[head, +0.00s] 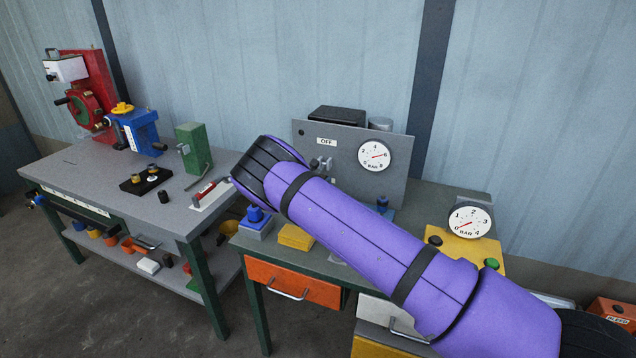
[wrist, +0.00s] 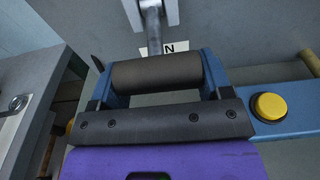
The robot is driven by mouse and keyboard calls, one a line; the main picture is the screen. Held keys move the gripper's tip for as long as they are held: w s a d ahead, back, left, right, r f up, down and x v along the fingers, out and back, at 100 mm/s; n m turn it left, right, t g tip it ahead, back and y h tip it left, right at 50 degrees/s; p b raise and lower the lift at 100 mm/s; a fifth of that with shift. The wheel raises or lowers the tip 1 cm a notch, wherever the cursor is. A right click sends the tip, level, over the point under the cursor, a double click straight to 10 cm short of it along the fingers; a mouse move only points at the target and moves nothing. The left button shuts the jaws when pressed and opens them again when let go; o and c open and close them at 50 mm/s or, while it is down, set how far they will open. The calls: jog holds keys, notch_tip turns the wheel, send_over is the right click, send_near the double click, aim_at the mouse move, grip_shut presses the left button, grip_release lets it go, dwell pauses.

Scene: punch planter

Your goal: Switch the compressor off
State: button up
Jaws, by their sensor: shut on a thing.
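The grey compressor panel (head: 343,136) stands at the back of the right bench with an OFF label (head: 326,141) near its top. A metal switch lever (head: 321,164) shows below that label, its lower part hidden by my arm. In the wrist view the lever (wrist: 153,24) points down across a white label (wrist: 168,48), of which only an N is readable. My gripper (wrist: 157,76) has its blue fingers at both ends of the dark cylindrical handle (wrist: 156,71) and is shut on it. In the head view my gripper is hidden behind my arm.
A round gauge (head: 374,155) sits on the panel's right. Another gauge (head: 469,220) stands on a yellow box with buttons at the right. The left bench (head: 95,165) carries red, blue and green devices. In the wrist view a yellow button (wrist: 270,106) shows at right.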

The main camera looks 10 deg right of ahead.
jog(key=r+g+y, duration=0.2)
jog(key=g, duration=0.1)
jog(key=shift+s+a+r, duration=0.15)
jog(key=shift+s+r, duration=0.15)
jog(key=shift+r, duration=0.05)
jog(key=shift+r+g+y, duration=1.4)
jog(key=shift+g+y, duration=0.1)
jog(key=shift+g, duration=0.5)
jog(key=shift+w, duration=0.1)
jog(key=o, duration=1.3)
jog(key=shift+r, duration=0.1)
jog(key=v, duration=1)
jog(key=shift+s+r, duration=0.25)
jog(key=shift+r, duration=0.05)
